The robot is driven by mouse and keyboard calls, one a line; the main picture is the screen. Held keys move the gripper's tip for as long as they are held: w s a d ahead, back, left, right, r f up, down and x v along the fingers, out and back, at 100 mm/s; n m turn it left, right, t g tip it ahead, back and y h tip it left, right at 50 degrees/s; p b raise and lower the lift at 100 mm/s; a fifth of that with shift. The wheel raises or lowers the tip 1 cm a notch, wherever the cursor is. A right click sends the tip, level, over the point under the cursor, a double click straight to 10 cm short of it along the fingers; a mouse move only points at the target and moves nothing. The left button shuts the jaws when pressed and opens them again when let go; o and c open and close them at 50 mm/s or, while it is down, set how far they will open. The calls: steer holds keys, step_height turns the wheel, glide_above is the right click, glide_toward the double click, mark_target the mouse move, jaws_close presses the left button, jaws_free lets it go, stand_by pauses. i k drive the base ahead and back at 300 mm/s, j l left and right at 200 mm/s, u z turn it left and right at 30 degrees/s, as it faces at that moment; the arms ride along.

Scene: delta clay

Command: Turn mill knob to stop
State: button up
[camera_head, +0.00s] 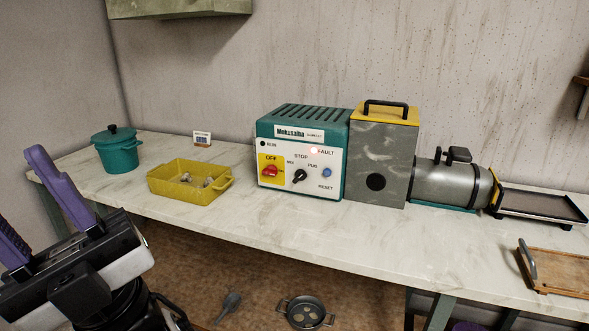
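The mill has a teal control box (300,122) with a white front panel on the bench. A black selector knob (299,176) sits low on the panel, below the words MIX, STOP and PUG. Its pointer is too small to read surely. A red switch (270,171) on a yellow plate marked OFF is left of it, and a blue RESET button (326,172) is to the right.
A yellow tray (167,187) with small items and a teal lidded pot (117,152) stand left of the mill. The grey hopper (381,150) and steel barrel (445,184) extend right. A wooden board (555,272) lies front right. The bench front below the panel is clear.

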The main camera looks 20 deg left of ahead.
mark_target(301, 175)
steer(key=i+j+z, duration=0.25)
steer(key=i, duration=0.2)
steer(key=i+j+z, duration=0.2)
steer(key=i, duration=0.25)
steer(key=j, duration=0.1)
